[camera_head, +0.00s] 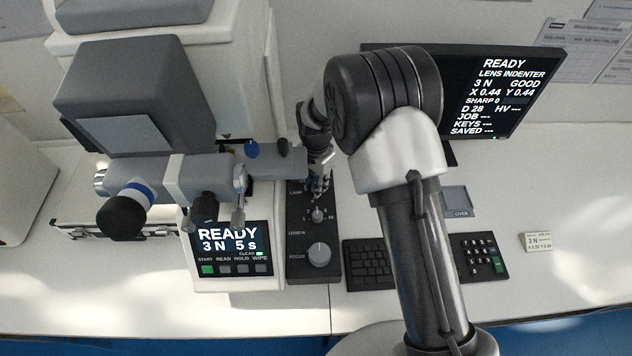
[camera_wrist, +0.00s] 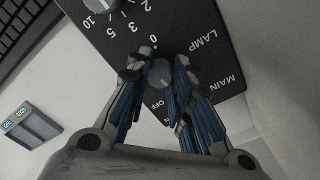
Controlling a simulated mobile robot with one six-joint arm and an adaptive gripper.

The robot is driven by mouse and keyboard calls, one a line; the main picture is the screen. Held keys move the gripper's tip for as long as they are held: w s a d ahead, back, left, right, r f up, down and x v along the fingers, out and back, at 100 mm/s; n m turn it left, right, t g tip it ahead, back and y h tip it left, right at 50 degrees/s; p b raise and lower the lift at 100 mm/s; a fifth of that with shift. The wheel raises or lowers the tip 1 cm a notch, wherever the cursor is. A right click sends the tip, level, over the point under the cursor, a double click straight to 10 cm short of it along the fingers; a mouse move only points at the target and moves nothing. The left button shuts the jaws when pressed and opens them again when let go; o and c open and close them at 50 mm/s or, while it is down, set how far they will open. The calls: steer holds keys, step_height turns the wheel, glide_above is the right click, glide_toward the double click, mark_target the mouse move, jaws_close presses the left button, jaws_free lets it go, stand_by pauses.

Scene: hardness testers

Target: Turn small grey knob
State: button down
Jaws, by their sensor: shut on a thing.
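The small grey knob (camera_wrist: 160,73) is on a black control panel (camera_wrist: 205,22), near the OFF marking, in the wrist view. My gripper (camera_wrist: 160,80) is shut on it, with one blue-padded finger on each side. In the head view, my gripper (camera_head: 319,188) points down at the upper part of the panel (camera_head: 297,270), and the gripped knob is hidden by the fingers. Another grey knob (camera_head: 318,215) with a number scale is just below the fingers, and it also shows at the top left of the wrist view (camera_wrist: 100,3).
A large FOCUS knob (camera_head: 319,254) is lower on the panel. The tester's lens arm (camera_head: 205,178) and its READY display (camera_head: 230,240) are close on the left. A keyboard (camera_head: 368,264), keypad (camera_head: 479,256) and monitor (camera_head: 500,95) are on the right.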

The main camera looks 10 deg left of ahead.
steer(key=shift+m, duration=0.8)
steer(key=c, duration=1.4)
jaws_free()
